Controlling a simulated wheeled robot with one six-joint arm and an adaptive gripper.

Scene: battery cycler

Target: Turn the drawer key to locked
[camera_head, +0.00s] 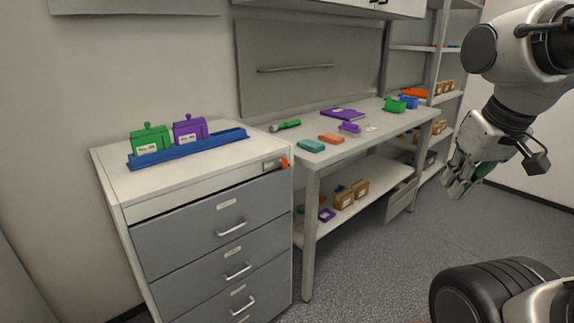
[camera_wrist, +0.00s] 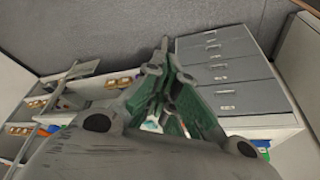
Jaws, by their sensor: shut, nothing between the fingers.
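The key's turn position is too small to tell. My gripper (camera_head: 458,187) is raised at the far right of the head view, well away from the cabinet and key. Its green-padded fingers are shut and empty in the wrist view (camera_wrist: 164,48). The cabinet's drawers (camera_wrist: 225,72) also show there, but I cannot make out the key.
A blue rack (camera_head: 190,149) holding green and purple blocks stands on the cabinet. A workbench (camera_head: 372,128) beside it carries small coloured items. A lower shelf and storage rack hold boxes. The floor (camera_head: 375,255) before the bench is clear.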

